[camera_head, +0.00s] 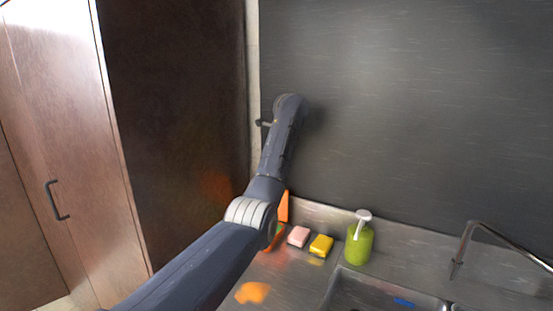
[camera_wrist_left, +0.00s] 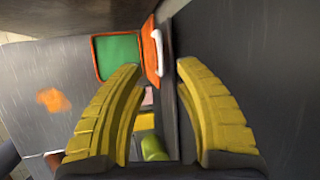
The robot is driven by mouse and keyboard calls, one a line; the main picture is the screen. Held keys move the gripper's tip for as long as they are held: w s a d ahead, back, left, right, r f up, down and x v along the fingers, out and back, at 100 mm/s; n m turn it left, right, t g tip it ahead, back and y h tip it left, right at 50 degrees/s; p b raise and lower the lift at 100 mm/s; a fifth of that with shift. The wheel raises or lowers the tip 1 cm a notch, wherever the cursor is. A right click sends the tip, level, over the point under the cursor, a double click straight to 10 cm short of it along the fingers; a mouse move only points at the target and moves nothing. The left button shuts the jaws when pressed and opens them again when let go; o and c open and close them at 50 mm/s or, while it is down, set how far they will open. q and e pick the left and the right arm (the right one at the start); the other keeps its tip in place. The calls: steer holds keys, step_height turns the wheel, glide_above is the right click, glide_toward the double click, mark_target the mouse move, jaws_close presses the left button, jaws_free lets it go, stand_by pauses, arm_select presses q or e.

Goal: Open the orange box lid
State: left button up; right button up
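The orange box (camera_wrist_left: 97,62) shows in the left wrist view as an orange rim around a green inside. Its orange lid (camera_wrist_left: 151,60) with a white handle (camera_wrist_left: 157,52) stands raised at the box's side, close to the dark wall. In the head view the lid (camera_head: 283,206) stands upright behind my left arm, which hides most of the box. My left gripper (camera_wrist_left: 160,66) has two yellow fingers spread apart, with nothing held between them. The lid appears beyond the fingertips; I cannot tell whether they touch it. My right gripper is not in view.
A pink block (camera_head: 298,236), a yellow sponge (camera_head: 321,245) and a green soap bottle (camera_head: 359,242) stand right of the box. A sink (camera_head: 372,291) and faucet (camera_head: 466,243) lie farther right. An orange patch (camera_head: 252,292) shows on the counter. A dark wall stands behind.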

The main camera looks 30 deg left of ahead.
arm_select(q)
steer(key=shift+v, duration=1.25)
